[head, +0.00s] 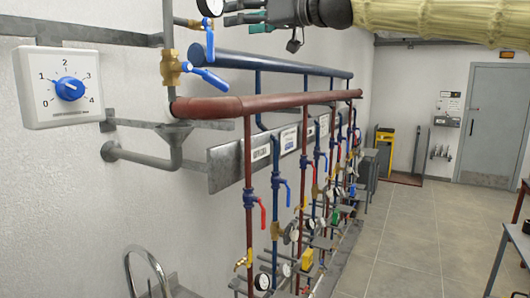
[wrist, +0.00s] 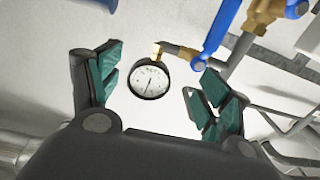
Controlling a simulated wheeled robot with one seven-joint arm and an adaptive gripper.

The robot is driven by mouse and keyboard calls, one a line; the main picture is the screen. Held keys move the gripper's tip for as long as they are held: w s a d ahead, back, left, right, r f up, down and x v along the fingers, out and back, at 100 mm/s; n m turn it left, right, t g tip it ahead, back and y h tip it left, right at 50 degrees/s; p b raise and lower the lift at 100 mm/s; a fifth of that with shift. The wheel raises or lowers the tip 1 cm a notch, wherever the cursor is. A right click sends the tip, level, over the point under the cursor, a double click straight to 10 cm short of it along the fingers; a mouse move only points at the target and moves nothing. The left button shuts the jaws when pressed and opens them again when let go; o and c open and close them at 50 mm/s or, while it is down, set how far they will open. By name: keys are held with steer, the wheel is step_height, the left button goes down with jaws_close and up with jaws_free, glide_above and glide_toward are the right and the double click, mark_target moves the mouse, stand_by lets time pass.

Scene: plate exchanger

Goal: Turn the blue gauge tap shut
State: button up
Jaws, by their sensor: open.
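The blue gauge tap (head: 210,42) is a blue lever hanging down on the small branch beside the round white gauge (head: 209,5), at the top of the head view. In the wrist view the lever (wrist: 218,36) slants up to the right, just right of the gauge (wrist: 150,78) and its brass elbow. My gripper (head: 230,13) is to the right of the lever in the head view, pointing left. In the wrist view its green-padded fingers (wrist: 153,74) are spread apart with nothing between them but the view of the gauge beyond. The lever lies beyond the right finger, apart from it.
A second blue lever (head: 208,78) sits on a brass valve (head: 171,70) just below. A blue pipe (head: 270,64) and a red pipe (head: 270,102) run along the wall below my arm. A white dial box (head: 58,87) is at left. Grey floor is clear at right.

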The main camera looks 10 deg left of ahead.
steer(key=b+v, duration=0.3)
steer(key=v, duration=0.4)
steer(key=w+a+f+m+h, duration=0.1)
steer(key=w+f, duration=0.2)
steer(key=f, duration=0.9)
steer(key=w+a+f+m+h, duration=0.1)
steer(key=w+f+m+h, duration=0.1)
steer(key=f, duration=1.1)
steer(key=w+a+f+m+h, duration=0.1)
steer(key=w+f, duration=0.4)
steer(key=f, duration=0.7)
steer(key=shift+a+f+m+h, duration=0.15)
steer(key=shift+a+m+h, duration=0.25)
steer(key=shift+m, duration=0.3)
